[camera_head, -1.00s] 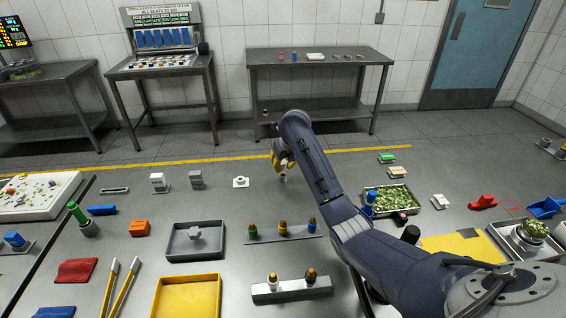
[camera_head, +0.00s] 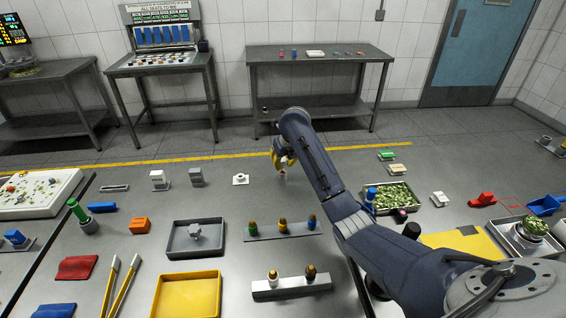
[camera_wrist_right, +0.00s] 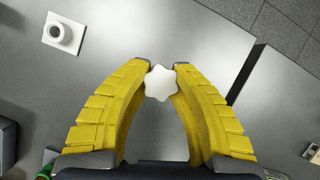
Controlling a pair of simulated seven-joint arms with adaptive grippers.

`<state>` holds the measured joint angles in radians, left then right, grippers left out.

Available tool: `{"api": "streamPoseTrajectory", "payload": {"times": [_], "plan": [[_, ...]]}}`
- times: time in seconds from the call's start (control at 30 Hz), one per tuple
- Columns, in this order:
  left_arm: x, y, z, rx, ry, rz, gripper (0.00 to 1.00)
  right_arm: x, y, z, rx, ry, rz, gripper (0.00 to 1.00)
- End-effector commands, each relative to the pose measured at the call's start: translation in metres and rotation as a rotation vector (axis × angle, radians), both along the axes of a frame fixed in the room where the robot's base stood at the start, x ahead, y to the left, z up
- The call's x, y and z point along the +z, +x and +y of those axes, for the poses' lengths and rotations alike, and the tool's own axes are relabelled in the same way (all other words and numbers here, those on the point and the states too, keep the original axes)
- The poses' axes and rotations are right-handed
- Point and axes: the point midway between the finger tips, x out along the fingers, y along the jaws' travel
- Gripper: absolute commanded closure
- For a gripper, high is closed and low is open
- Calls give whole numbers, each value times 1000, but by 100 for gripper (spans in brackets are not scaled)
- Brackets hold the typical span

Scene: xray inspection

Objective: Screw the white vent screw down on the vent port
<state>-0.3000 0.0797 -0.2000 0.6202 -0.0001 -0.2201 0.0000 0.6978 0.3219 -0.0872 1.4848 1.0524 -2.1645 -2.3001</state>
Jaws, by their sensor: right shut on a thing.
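The white vent screw (camera_wrist_right: 160,83), with a lobed, star-like head, is pinched between the yellow fingertips of my right gripper (camera_wrist_right: 162,76). In the head view my right gripper (camera_head: 283,166) hangs above the far part of the bench, mostly hidden by its own arm. The white vent port (camera_head: 240,180), a short round piece on a square base, stands on the bench left of that gripper. In the right wrist view the vent port (camera_wrist_right: 59,33) is at the upper left, apart from the screw, its round top uncovered. My left gripper is not in view.
A grey block (camera_head: 196,177) and a white block (camera_head: 158,179) stand left of the port. A row of coloured pieces on a grey strip (camera_head: 262,236) lies nearer. A tray of green bits (camera_head: 392,196) is to the right. Bare bench surrounds the port.

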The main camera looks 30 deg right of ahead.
Motion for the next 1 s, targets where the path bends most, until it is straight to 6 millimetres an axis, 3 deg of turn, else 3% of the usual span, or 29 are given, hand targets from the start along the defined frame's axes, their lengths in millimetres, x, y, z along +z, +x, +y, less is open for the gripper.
{"api": "streamPoseTrajectory", "payload": {"times": [1.0], "plan": [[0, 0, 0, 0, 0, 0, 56, -12, 0, 0, -5, 0, 0, 100]]}}
